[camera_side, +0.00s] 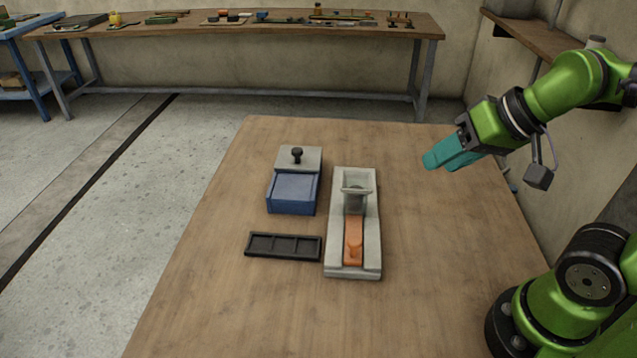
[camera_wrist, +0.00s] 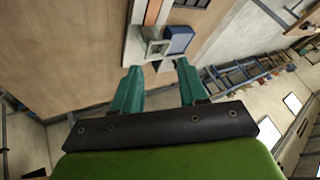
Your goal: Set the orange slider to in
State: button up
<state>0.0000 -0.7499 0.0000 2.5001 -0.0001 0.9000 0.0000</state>
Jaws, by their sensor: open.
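The orange slider (camera_side: 353,242) lies in the channel of a pale grey slider base (camera_side: 371,218) on the wooden table. It has a small raised knob near its front end. Its back end reaches toward a grey frame-like housing (camera_side: 356,190) on the base. In the wrist view, part of the orange slider (camera_wrist: 153,11) shows at the top edge, with the grey housing (camera_wrist: 157,48) near it. My gripper (camera_side: 436,161) has teal fingers and is in the air to the right of the base, not touching it. In the wrist view my gripper (camera_wrist: 157,78) is open and empty.
A blue box (camera_side: 292,194) with a grey lid part (camera_side: 312,158) and black knob (camera_side: 297,154) stands left of the base. A black compartment tray (camera_side: 284,246) lies in front of the box. The table's right and front areas are clear. A workbench (camera_side: 250,30) stands behind.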

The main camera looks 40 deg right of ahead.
jog(key=shift+o, duration=1.4)
jog(key=shift+a+f, duration=0.2)
jog(key=shift+f, duration=0.05)
jog(key=n+g+h, duration=0.2)
jog(key=n+g, duration=0.5)
jog(key=n, duration=1.5)
send_over(355, 240)
notch_tip(355, 240, down, 18)
jog(key=shift+r, duration=0.25)
jog(key=shift+c, duration=0.5)
